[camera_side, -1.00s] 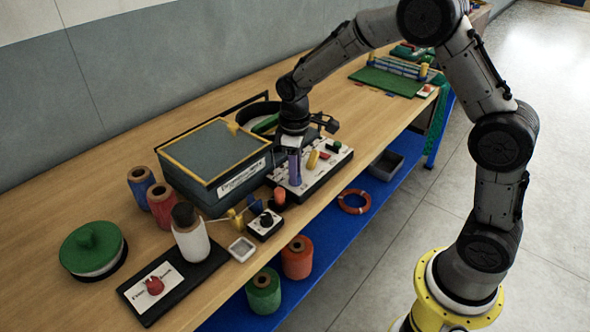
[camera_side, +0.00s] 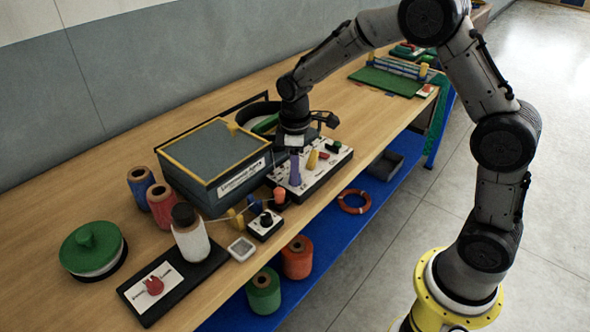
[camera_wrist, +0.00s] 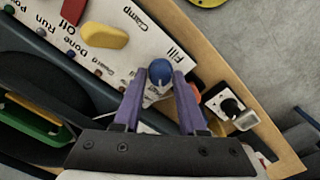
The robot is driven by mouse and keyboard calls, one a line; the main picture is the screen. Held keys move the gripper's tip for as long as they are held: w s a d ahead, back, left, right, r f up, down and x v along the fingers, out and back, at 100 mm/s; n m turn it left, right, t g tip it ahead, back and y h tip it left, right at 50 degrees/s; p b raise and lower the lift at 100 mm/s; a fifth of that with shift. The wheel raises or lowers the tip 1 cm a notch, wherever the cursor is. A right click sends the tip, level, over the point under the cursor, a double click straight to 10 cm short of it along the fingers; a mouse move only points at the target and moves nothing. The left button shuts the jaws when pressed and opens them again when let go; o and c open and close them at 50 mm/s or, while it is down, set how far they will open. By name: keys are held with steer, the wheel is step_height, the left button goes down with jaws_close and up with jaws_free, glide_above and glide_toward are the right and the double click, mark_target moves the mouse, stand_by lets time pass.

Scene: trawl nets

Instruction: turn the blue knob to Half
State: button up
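The blue knob (camera_wrist: 160,72) sits on the white labelled panel (camera_wrist: 120,48) in the wrist view. A pale mark shows on its lower side, toward my gripper's palm. The word "Fill" is printed beside it; other lettering near it is partly hidden by my fingers, and I cannot read "Half". The two purple fingers of my gripper (camera_wrist: 161,76) stand on either side of the knob, and their tips appear to touch it. In the side view, my gripper (camera_side: 295,182) points down at the near left part of the panel (camera_side: 317,178), and the knob is hidden there.
A yellow knob (camera_wrist: 104,36) and a red one (camera_wrist: 73,10) are on the same panel. A small box with a black dial (camera_side: 265,224) stands nearby at the bench edge. The grey box with a yellow rim (camera_side: 212,150) stands close behind my gripper.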

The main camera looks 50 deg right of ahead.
steer(key=shift+o, duration=1.3)
step_height(320, 180, up, 14)
steer(key=shift+s+a, duration=0.15)
steer(key=shift+a, duration=0.05)
steer(key=shift+f, duration=0.1)
